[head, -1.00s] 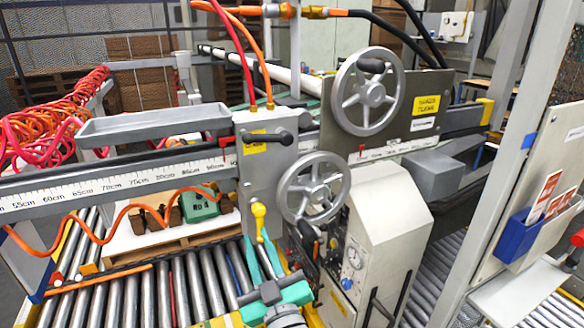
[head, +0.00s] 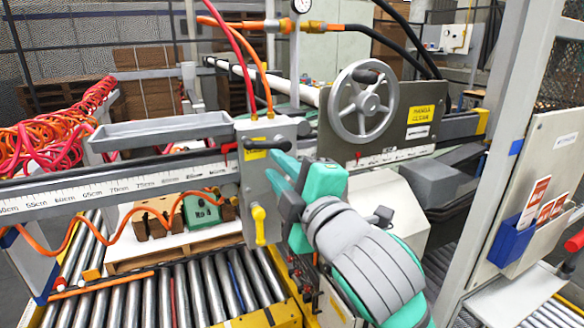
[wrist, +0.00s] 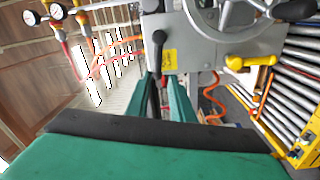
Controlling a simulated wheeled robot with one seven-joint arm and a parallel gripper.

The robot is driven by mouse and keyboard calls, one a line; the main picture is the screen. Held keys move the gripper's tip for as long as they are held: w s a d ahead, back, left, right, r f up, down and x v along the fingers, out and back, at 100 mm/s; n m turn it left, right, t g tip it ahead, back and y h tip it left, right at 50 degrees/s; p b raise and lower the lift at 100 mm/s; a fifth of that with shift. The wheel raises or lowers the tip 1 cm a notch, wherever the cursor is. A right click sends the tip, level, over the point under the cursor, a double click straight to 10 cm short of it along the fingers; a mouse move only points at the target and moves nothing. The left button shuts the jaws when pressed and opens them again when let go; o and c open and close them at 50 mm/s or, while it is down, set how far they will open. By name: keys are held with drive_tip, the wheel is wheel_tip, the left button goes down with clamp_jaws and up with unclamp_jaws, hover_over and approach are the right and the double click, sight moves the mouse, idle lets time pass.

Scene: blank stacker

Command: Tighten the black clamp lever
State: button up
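The black clamp lever (head: 267,143) sticks out to the right on the grey clamp block (head: 247,190), above a yellow label. In the wrist view the black lever (wrist: 157,60) has a round end at its top and runs down toward the space between my teal fingers, nearer the left one. My gripper (head: 276,174) is at the block's right side, its fingertips pointing up-left, just below the lever in the head view. The fingers are apart, with a gap showing in the wrist view (wrist: 165,98). I cannot tell whether either finger touches the lever.
A yellow handle (head: 259,224) hangs below the lever. A large handwheel (head: 361,102) stands to the right. Red and orange hoses (head: 238,65) drop onto the block from above. A scale rail (head: 120,181) runs left. Rollers (head: 145,297) lie below.

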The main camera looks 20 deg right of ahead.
sight(263, 147)
drive_tip(key=shift+n, duration=0.4)
drive_tip(key=shift+w+r, duration=0.2)
drive_tip(key=shift+w, duration=2.1)
drive_tip(key=shift+w+r, duration=0.2)
drive_tip(key=shift+w, duration=2.05)
drive_tip(key=m, duration=0.1)
drive_tip(key=r+m, duration=0.1)
drive_tip(key=m, duration=0.2)
drive_tip(key=shift+w+d+r, duration=0.1)
drive_tip(key=shift+d+r, duration=0.15)
drive_tip(key=shift+r, duration=0.15)
drive_tip(key=m, duration=0.1)
drive_tip(key=r+m, duration=0.1)
drive_tip(key=m, duration=0.1)
drive_tip(key=d+m, duration=0.1)
drive_tip(key=shift+d+r+m, duration=0.1)
drive_tip(key=shift+r+m, duration=0.15)
drive_tip(key=shift+m, duration=0.05)
drive_tip(key=d+m, duration=0.1)
drive_tip(key=m, duration=0.1)
drive_tip(key=d+m, duration=0.1)
drive_tip(key=m, duration=0.1)
drive_tip(key=shift+r, duration=0.4)
drive_tip(key=m, duration=0.2)
drive_tip(key=d+m, duration=0.1)
drive_tip(key=m, duration=0.1)
drive_tip(key=shift+w+d, duration=0.1)
drive_tip(key=shift+d, duration=0.2)
drive_tip(key=s, duration=0.9)
drive_tip(key=shift+d, duration=0.15)
